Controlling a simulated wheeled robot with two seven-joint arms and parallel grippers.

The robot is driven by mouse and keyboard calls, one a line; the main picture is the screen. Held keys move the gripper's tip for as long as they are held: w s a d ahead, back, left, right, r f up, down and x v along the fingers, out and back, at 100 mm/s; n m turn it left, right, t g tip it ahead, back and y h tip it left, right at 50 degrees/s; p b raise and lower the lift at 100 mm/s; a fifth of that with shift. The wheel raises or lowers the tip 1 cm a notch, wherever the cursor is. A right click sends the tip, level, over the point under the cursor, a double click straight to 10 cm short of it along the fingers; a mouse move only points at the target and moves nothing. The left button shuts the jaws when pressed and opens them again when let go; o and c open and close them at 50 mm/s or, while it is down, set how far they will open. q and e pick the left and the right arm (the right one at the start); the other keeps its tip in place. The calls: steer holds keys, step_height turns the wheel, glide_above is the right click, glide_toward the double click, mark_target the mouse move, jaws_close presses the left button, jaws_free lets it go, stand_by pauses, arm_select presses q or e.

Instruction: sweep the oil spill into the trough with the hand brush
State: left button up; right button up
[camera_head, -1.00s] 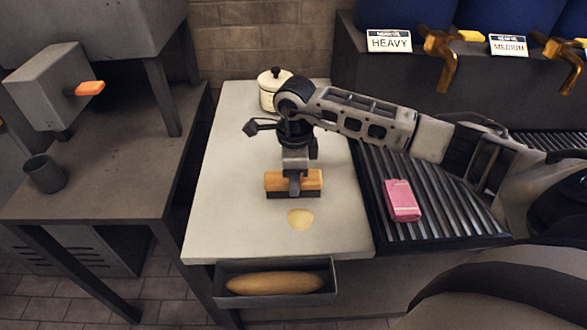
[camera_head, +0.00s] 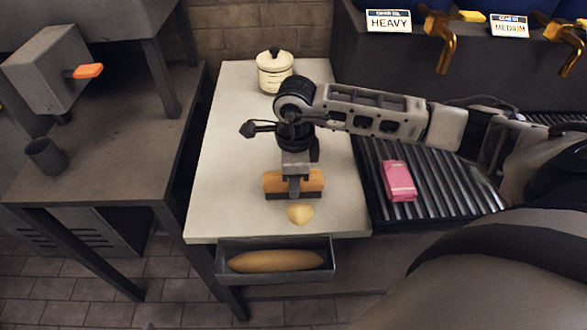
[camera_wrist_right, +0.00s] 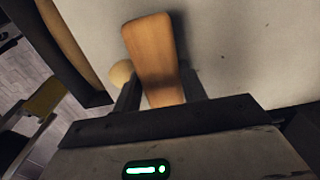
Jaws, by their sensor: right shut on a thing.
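My right gripper (camera_head: 294,178) is shut on the wooden hand brush (camera_head: 316,181), whose dark bristle edge is at the tabletop. The brush's wooden back also shows between the fingers in the right wrist view (camera_wrist_right: 152,50). A small yellowish oil spill (camera_head: 301,214) lies on the pale tabletop just in front of the brush; in the wrist view it shows (camera_wrist_right: 121,73) beside the brush. The grey trough (camera_head: 332,262) hangs at the table's front edge, below the spill, with a long tan mass in it. My left gripper is not in view.
The pale table (camera_head: 225,150) is mostly clear. A cream lidded pot (camera_head: 274,74) stands at its back. A pink packet (camera_head: 399,182) lies on the ribbed rack (camera_head: 440,190) at right. A dark cup (camera_head: 45,157) stands on the left bench. Brass taps (camera_head: 443,42) are at back right.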

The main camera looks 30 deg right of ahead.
steer(key=shift+s+a+f, duration=0.1)
steer(key=shift+s+a, duration=0.35)
steer(key=shift+s, duration=0.3)
steer(key=shift+s+a+f, duration=0.1)
steer(key=shift+s+a, duration=0.3)
steer(key=shift+s, duration=0.35)
steer(key=shift+s, duration=0.1)
steer(key=shift+s+a+r+p, duration=0.1)
steer(key=shift+s+a+p, duration=0.25)
steer(key=shift+s, duration=0.1)
steer(key=shift+s+a+r, duration=0.1)
steer(key=shift+s+a, duration=0.35)
steer(key=shift+s, duration=0.2)
steer(key=shift+s+a, duration=0.4)
steer(key=shift+s, duration=0.25)
step_height(320, 180, up, 7)
steer(key=p, duration=0.4)
steer(key=shift+w, duration=0.1)
